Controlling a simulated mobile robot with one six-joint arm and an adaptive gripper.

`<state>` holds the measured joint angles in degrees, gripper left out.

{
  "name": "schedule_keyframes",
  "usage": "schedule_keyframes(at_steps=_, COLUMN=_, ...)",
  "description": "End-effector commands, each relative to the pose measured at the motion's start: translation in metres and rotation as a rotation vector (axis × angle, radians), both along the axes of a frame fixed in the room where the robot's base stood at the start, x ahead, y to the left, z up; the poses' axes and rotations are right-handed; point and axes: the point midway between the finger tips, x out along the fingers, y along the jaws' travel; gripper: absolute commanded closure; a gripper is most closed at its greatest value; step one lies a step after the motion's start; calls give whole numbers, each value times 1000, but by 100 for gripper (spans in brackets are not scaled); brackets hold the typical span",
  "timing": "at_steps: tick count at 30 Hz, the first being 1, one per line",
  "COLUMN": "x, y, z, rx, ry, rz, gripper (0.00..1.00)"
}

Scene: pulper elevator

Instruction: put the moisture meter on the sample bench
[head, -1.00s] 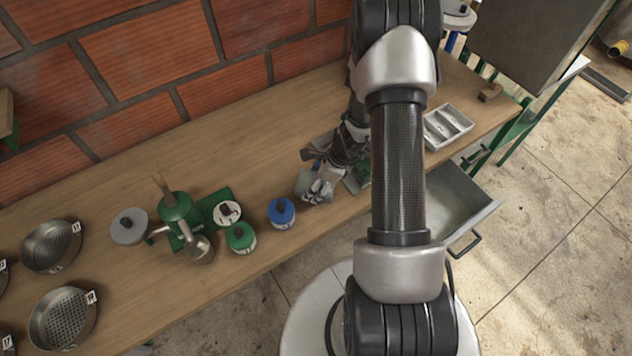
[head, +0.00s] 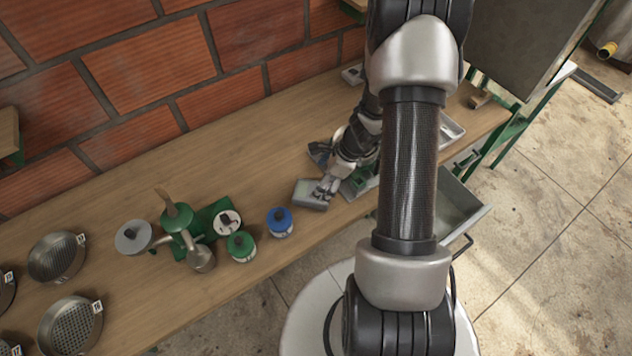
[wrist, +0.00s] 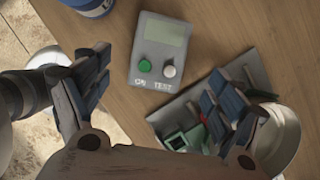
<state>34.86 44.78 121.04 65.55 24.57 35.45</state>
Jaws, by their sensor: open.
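The moisture meter is most likely the grey box (wrist: 160,48) with a pale screen, a green button and a white knob in the wrist view. It appears to lie flat on the wooden bench (wrist: 220,30). In the head view the grey box (head: 309,194) sits near the bench's front edge, partly covered by my gripper (head: 325,188). In the wrist view my gripper (wrist: 157,88) is open, its fingers spread on the near side of the box, with nothing between them. The bench (head: 120,200) also runs along the brick wall in the head view.
A blue-lidded jar (head: 280,222) stands left of the box. A green-lidded jar (head: 241,246) and a green hand-cranked device (head: 180,235) are farther left, then metal sieves (head: 58,258). A grey plate with green parts (wrist: 185,125) lies close by the box. An open drawer (head: 462,212) juts out at right.

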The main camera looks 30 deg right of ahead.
Motion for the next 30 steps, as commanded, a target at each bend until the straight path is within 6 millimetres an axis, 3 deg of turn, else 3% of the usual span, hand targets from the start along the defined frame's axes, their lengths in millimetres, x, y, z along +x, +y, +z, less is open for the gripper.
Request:
schedule_keyframes(at_steps=1, x=-2, y=-3, z=13, rx=-1, ry=-1, rz=-1, gripper=14)
schedule_keyframes(at_steps=11, x=-5, y=-4, z=51, rx=-17, ry=-26, rz=61, gripper=14)
schedule_keyframes(at_steps=14, x=3, y=14, z=87, rx=-60, ry=-86, rz=218, gripper=14)
schedule_keyframes(at_steps=16, x=6, y=34, z=123, rx=-107, ry=-143, rz=384, gripper=14)
schedule_keyframes(at_steps=20, x=-4, y=78, z=190, rx=-216, ry=-249, rz=743, gripper=14)
schedule_keyframes(at_steps=24, x=-33, y=119, z=249, rx=-348, ry=-337, rz=1116, gripper=14)
schedule_keyframes(at_steps=30, x=-95, y=155, z=308, rx=-573, ry=-415, rz=1618, gripper=14)
